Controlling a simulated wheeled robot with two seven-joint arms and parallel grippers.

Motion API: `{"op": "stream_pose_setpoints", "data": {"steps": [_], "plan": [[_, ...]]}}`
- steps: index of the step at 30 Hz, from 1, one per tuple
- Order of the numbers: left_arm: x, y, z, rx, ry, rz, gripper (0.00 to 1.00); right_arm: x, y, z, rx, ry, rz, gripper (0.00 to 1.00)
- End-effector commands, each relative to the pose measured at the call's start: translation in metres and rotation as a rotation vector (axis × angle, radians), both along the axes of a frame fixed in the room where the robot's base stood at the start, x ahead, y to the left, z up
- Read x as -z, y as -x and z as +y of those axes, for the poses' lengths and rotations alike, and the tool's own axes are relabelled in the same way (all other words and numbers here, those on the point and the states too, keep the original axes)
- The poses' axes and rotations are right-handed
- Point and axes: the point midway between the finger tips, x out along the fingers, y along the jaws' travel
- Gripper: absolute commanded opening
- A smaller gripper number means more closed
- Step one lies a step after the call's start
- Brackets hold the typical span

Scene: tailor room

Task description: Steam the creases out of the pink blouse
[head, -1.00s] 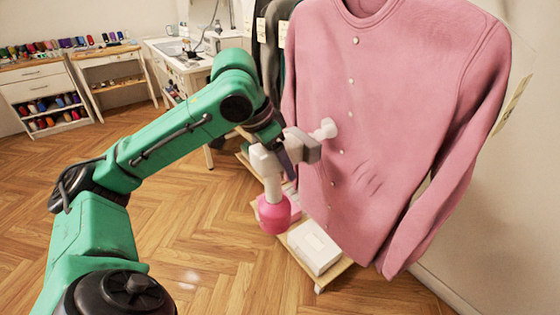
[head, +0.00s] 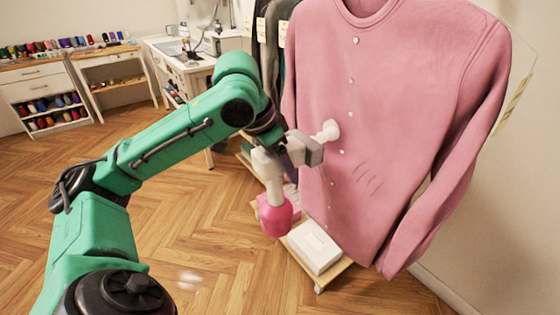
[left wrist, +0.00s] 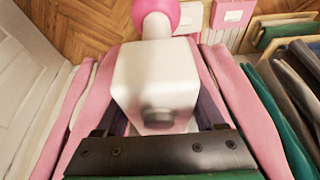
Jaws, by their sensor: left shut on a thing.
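The pink blouse (head: 395,110) hangs upright at the right of the head view, its button row facing me. A few faint crease lines (head: 369,181) show on its lower front, right of the buttons. My left gripper (head: 290,150) is shut on a white steamer (head: 272,170) with a pink tank below. The steamer's white nozzle (head: 328,131) is at the blouse's front near the buttons, above and left of the creases; I cannot tell whether it touches. The left wrist view shows the steamer's white body (left wrist: 155,85) between the fingers. My right gripper is not in view.
A low wooden shelf (head: 322,277) with a white box (head: 314,247) stands below the blouse. Dark garments (head: 270,45) hang behind it on the left. A sewing table (head: 180,65) and thread shelves (head: 40,85) stand at the back left. The wooden floor is clear at left.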

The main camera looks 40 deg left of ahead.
Motion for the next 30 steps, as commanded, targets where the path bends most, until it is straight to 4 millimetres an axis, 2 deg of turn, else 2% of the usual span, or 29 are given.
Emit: {"op": "stream_pose_setpoints", "data": {"steps": [29,30], "plan": [[0.026,0.022,-0.063,0.002,0.002,-0.006,0.00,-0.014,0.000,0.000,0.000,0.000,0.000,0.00],[0.031,0.022,-0.064,-0.001,0.005,-0.007,0.00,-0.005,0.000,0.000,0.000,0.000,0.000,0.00]]}}
